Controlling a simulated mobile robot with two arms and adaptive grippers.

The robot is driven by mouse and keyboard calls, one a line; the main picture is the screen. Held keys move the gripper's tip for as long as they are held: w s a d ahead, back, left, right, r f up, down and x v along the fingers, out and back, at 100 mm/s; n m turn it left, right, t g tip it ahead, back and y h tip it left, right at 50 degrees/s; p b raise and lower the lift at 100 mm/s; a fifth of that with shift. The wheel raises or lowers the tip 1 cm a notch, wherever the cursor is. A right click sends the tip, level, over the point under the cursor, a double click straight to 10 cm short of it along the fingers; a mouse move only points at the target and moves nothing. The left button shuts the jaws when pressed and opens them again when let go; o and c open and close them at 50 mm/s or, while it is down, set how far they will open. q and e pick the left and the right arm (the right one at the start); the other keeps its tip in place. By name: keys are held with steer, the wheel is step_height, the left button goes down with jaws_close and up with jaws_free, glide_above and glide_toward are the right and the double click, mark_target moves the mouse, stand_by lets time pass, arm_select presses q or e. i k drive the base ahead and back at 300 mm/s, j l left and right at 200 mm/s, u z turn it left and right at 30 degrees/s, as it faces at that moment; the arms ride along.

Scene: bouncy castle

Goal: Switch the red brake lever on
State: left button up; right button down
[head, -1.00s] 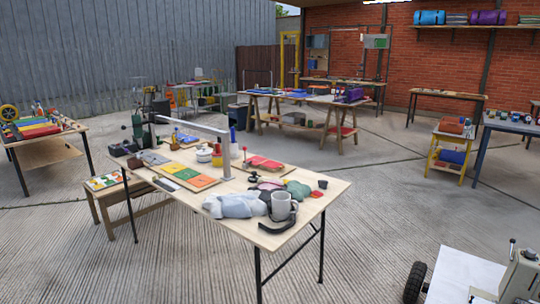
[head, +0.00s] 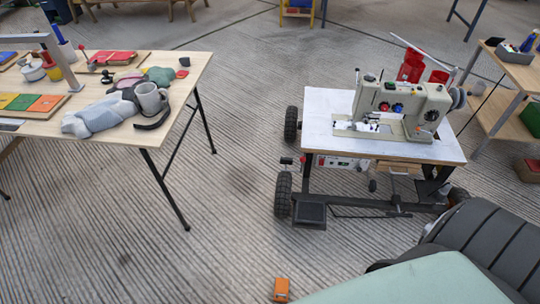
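A sewing machine (head: 405,108) stands on a white-topped wheeled cart (head: 325,105) at the right of the head view. Below the cart's left front edge, by the wheels, is a small dark part (head: 286,160) with a small red part (head: 302,160) beside it. These are too small to tell whether either is the brake lever or how it is set. Neither of my grippers is in view, and nothing is seen touching the cart.
Open concrete floor (head: 240,200) lies between table and cart. An orange block (head: 281,289) is at the bottom. A dark ribbed object (head: 490,245) and pale green surface (head: 410,285) fill the lower right.

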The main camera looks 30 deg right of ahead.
mark_target(286, 160)
steer(key=i+j+z, duration=0.15)
steer(key=i+j, duration=0.2)
steer(key=i+j+z, duration=0.15)
steer(key=i+j, duration=0.15)
steer(key=j, duration=0.15)
steer(key=i+j+z, duration=0.15)
steer(key=i+j, duration=0.15)
steer(key=j, duration=0.2)
steer(key=z, duration=1.35)
